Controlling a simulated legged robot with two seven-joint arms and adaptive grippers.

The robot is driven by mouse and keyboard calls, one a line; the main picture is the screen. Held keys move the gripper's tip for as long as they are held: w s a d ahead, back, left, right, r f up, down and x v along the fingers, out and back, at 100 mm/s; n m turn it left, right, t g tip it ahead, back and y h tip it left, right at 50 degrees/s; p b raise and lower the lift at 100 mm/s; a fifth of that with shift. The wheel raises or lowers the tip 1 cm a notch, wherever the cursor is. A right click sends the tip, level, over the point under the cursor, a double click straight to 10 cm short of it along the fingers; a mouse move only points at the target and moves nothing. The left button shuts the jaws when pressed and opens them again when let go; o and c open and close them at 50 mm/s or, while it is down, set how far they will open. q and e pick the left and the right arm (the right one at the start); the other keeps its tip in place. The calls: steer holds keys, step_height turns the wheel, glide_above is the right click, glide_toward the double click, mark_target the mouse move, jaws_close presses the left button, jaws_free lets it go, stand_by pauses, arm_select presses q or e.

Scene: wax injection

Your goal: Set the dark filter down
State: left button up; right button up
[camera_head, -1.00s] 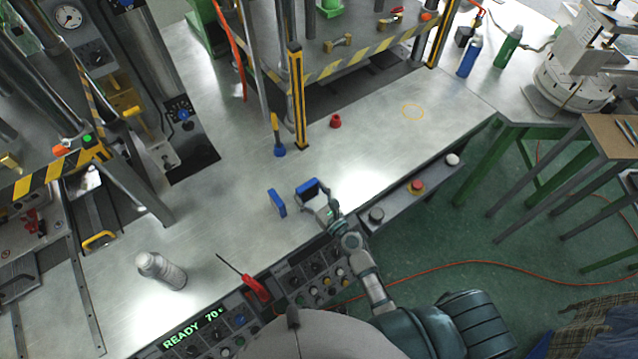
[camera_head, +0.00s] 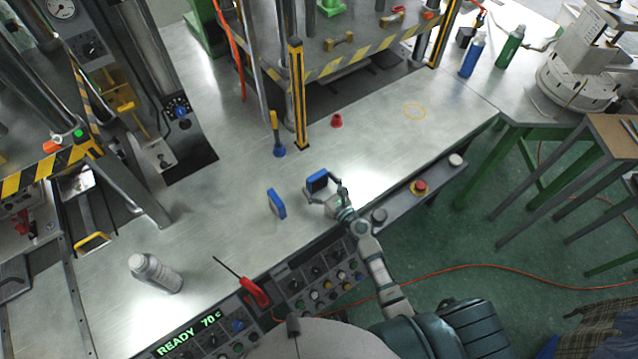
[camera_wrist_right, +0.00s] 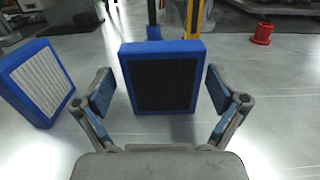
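The dark filter (camera_head: 317,180) is a blue-framed block with a black face. It stands upright on the metal table; in the right wrist view the filter (camera_wrist_right: 163,82) is centred ahead, its lower edge appearing to rest on the tabletop. My right gripper (camera_head: 325,192) is open, with one finger on each side of the filter. In the right wrist view the gripper (camera_wrist_right: 160,88) shows narrow gaps between its blue pads and the frame. A second blue-framed filter with a pale pleated face (camera_wrist_right: 38,82) stands to the left, also seen in the head view (camera_head: 276,203). My left gripper is out of view.
A blue-based tool (camera_head: 278,148), a striped post (camera_head: 297,95) and a red cap (camera_head: 337,121) stand behind. The control panel (camera_head: 320,283) lines the front edge. Table is clear rightward.

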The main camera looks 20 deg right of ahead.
steer(key=b+v, duration=0.1)
steer(key=v, duration=1)
steer(key=shift+s+d, duration=0.25)
steer(key=shift+s, duration=0.25)
steer(key=shift+s, duration=0.1)
